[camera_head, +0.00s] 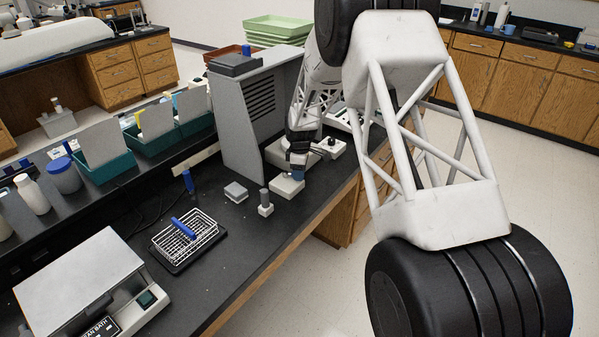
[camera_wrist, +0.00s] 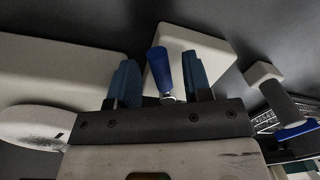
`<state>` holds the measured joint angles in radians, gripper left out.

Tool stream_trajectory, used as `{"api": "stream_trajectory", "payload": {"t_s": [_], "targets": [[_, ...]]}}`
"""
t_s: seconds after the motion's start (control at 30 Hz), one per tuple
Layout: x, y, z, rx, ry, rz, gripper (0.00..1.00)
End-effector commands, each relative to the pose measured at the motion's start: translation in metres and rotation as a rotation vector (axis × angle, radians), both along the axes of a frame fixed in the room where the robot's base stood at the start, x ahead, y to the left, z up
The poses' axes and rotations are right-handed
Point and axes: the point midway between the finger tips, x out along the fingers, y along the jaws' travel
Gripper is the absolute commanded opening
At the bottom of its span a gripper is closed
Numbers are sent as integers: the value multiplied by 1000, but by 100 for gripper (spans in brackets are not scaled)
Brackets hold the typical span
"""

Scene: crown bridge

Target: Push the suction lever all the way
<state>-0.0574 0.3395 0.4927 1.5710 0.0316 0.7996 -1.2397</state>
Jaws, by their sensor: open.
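A blue lever handle (camera_wrist: 161,68) on a short metal stem stands between my fingers in the wrist view. It rises by a white box (camera_wrist: 202,48), which also shows in the head view (camera_head: 286,189). I take this handle to be the suction lever. My gripper (camera_wrist: 160,66) is open, with one blue finger on each side of the handle and visible gaps to both. In the head view my gripper (camera_head: 298,168) points down over the box's back edge. The lever cannot be clearly told from my blue fingers there.
A small post on a block (camera_head: 265,203) stands left of the box. A wire basket with a blue handle (camera_head: 190,238) lies farther left. The bench's front edge is close.

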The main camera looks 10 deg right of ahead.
Motion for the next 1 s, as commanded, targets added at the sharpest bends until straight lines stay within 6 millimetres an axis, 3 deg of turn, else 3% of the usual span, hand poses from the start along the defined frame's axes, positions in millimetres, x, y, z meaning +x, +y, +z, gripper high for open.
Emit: {"api": "stream_trajectory", "payload": {"t_s": [0.27, 0.73, 1.0], "targets": [[1, 0, 8, 0, -2, 0, 45], [4, -1, 62, 0, -2, 0, 45], [5, -2, 77, 0, 0, 0, 45]]}}
